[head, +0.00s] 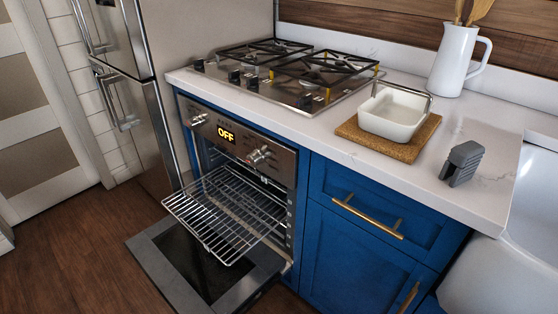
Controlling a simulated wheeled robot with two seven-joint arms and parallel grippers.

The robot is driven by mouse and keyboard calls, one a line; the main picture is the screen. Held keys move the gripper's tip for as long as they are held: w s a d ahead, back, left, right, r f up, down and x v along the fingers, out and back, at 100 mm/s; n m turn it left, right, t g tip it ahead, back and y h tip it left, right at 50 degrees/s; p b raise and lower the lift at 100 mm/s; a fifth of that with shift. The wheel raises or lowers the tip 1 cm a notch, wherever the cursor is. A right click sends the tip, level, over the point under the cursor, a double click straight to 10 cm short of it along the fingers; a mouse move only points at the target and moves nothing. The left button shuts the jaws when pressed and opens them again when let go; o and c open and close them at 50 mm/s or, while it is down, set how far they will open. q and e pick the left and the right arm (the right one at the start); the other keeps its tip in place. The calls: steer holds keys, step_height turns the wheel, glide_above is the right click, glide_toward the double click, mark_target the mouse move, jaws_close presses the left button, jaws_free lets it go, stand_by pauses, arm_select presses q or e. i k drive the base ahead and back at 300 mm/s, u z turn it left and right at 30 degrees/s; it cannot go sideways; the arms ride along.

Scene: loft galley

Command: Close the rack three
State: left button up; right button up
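One wire oven rack (226,208) is pulled well out of the oven and sticks out over the lowered door. The oven door (205,268) is fully down and open. The oven front panel (240,140) has two knobs and a display reading OFF. Further rack levels inside the cavity are dark and hard to make out. Neither of my grippers shows in the head view.
A gas cooktop (288,72) sits on the white counter above the oven. A white dish (392,114) stands on a cork board (388,143), beside a grey object (462,163) and a white pitcher (457,60). Blue cabinets (360,225) are at right. Wood floor (75,262) is clear at left.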

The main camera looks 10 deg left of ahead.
mark_target(208, 249)
steer(key=z, duration=0.7)
steer(key=i, duration=0.4)
steer(key=u, duration=1.45)
steer(key=i, duration=0.5)
steer(key=z, duration=0.05)
